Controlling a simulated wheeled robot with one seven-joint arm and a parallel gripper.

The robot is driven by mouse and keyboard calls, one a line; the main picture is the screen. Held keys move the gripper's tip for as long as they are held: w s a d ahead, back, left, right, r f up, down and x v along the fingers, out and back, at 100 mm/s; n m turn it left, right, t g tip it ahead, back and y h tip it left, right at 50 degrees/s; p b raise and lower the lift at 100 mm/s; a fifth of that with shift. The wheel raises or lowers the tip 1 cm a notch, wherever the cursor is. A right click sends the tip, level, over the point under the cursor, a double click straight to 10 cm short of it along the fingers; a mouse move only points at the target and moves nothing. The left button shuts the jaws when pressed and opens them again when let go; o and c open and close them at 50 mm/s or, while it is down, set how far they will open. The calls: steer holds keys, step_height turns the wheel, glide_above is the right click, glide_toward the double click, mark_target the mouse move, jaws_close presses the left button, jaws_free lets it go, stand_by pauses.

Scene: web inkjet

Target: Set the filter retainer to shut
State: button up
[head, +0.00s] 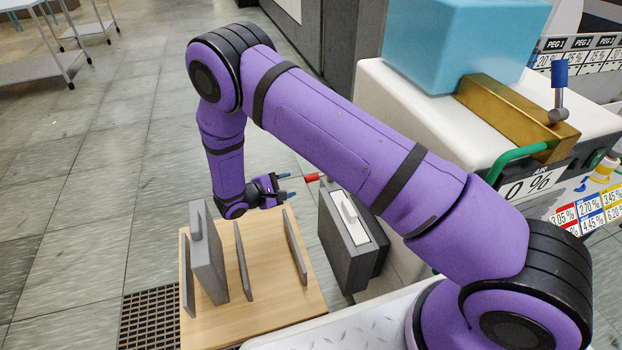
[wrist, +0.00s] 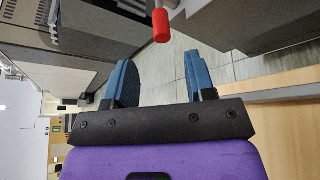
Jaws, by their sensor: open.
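A lever with a red grip (head: 312,177), which looks like the filter retainer, sticks out from the machine beside a grey housing. Its red grip (wrist: 161,26) also shows at the top of the wrist view, with a short pale rod behind it. My gripper (head: 288,187) is open and empty, with its blue fingers pointing at the red grip. In the wrist view my gripper (wrist: 161,64) has the grip ahead of its fingertips, roughly in line with the gap and apart from both fingers. Part of the lever's mount is hidden by my arm.
A grey housing with a white-handled insert (head: 346,218) is right of my gripper. A wooden stand (head: 258,298) with upright grey dividers and a grey filter-like panel (head: 207,260) is below. The white machine (head: 385,95) carries a blue block (head: 455,40). Open floor lies left.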

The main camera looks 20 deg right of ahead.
mark_target(307, 179)
steer(key=x, duration=1)
steer(key=shift+w+d+f, duration=0.15)
steer(key=shift+d+f, duration=0.1)
steer(key=shift+d, duration=0.05)
jaws_close()
